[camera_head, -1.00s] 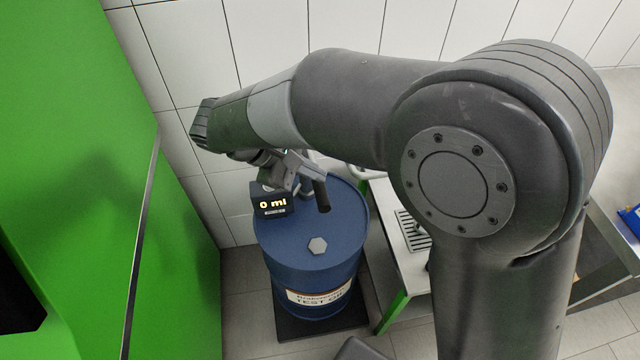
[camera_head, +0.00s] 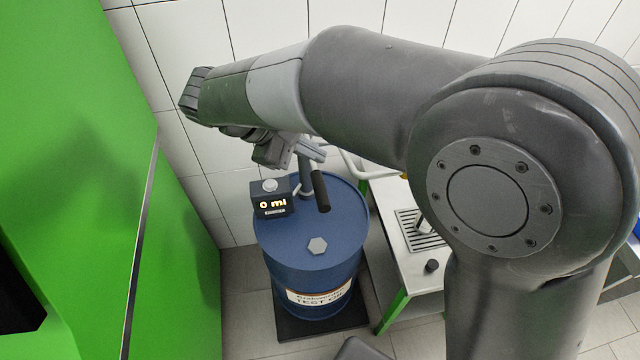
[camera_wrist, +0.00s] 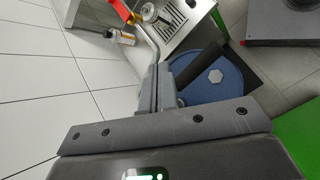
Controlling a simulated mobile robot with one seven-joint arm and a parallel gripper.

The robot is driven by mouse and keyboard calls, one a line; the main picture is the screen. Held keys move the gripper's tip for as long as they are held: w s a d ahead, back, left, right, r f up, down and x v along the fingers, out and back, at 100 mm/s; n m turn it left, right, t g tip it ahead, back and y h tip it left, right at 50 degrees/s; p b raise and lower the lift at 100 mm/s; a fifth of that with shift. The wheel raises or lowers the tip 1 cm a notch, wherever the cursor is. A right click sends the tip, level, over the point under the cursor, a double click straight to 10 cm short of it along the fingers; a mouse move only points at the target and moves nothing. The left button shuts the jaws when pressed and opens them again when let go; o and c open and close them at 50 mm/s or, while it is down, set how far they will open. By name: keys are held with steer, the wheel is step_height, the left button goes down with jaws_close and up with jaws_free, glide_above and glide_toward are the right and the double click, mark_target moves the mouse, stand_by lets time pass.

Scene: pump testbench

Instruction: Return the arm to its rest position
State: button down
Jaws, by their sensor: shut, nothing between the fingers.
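My arm arches across the head view from the right, over the blue oil drum (camera_head: 312,262). My gripper (camera_head: 318,153) hangs above the back of the drum, close to the hand pump with its black handle (camera_head: 321,191). It is shut and empty. In the wrist view my gripper (camera_wrist: 158,80) points toward the drum (camera_wrist: 222,88), and the black handle (camera_wrist: 203,68) shows just beyond the fingers. I cannot tell whether they touch. A small counter box (camera_head: 272,205) on the drum reads "0 ml".
A green cabinet (camera_head: 80,150) fills the left side. A white tiled wall (camera_head: 270,30) stands behind. A bench with a drain grate (camera_head: 418,238) and green legs is right of the drum. The wrist view also shows a small bottle (camera_wrist: 122,37) and a red-yellow handle (camera_wrist: 121,10).

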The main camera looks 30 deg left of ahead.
stand_by(0.5)
steer(key=w+d+r+m+g+y, duration=0.1)
steer(key=w+d+r+m, duration=0.15)
steer(key=d, duration=0.55)
steer(key=w+d+r+m+g, duration=0.1)
steer(key=w+d+m, duration=0.15)
steer(key=d, duration=0.45)
steer(key=w+d+r+m+g+y, duration=0.1)
steer(key=d+r+m+g, duration=0.15)
steer(key=d, duration=0.55)
steer(key=s+d+m+t+y, duration=0.1)
steer(key=s+d+m+y, duration=0.1)
steer(key=d+m, duration=0.4)
steer(key=s+d+f+m+t+y, duration=0.1)
steer(key=s+d+m, duration=0.4)
steer(key=d, duration=0.8)
steer(key=shift+d+f+m+t+y, duration=0.25)
steer(key=shift+m+t+y, duration=0.3)
steer(key=shift+t+y, duration=0.25)
